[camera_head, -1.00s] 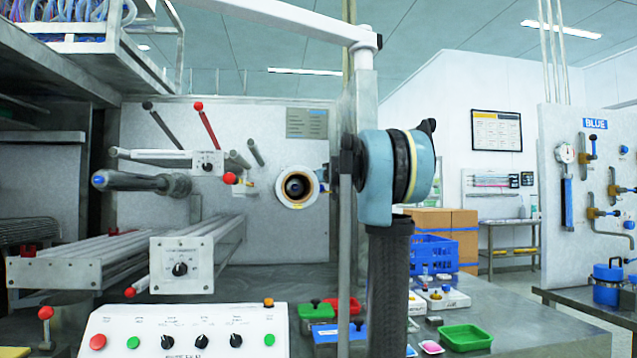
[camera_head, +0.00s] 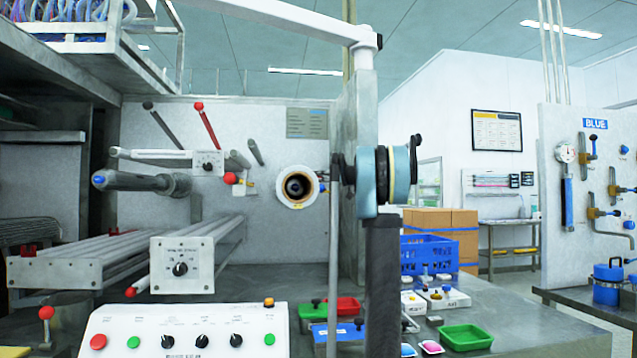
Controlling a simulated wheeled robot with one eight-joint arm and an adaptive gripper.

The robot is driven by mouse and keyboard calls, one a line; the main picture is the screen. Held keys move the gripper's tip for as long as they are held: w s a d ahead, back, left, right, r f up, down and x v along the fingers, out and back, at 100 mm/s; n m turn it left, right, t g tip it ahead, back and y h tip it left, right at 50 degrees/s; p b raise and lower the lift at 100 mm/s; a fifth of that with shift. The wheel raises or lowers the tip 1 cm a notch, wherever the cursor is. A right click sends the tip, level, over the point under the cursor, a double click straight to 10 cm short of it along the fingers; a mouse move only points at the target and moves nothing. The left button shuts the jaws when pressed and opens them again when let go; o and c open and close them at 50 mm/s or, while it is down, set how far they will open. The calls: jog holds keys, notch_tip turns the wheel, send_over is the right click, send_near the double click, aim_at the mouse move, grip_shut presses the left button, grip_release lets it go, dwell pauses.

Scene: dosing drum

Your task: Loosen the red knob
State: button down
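Several red knobs show on the machine, and I cannot tell which one the task means. A red ball knob (camera_head: 230,178) sits at mid-height on the panel, left of the round brass-coloured port. A red-tipped lever (camera_head: 198,106) leans above it. Another red ball knob (camera_head: 46,313) stands on a short stem at the lower left. A small red knob (camera_head: 130,292) ends a rod beside the grey dial box. My gripper is not in view, so its hold and its distance to these knobs do not show.
A light blue and black jointed body (camera_head: 385,178) on a dark upright blocks part of the bench. A white control box (camera_head: 185,330) with dials stands in front. Green tray (camera_head: 465,337) and blue crate (camera_head: 428,255) are on the bench, whose right side has bare room.

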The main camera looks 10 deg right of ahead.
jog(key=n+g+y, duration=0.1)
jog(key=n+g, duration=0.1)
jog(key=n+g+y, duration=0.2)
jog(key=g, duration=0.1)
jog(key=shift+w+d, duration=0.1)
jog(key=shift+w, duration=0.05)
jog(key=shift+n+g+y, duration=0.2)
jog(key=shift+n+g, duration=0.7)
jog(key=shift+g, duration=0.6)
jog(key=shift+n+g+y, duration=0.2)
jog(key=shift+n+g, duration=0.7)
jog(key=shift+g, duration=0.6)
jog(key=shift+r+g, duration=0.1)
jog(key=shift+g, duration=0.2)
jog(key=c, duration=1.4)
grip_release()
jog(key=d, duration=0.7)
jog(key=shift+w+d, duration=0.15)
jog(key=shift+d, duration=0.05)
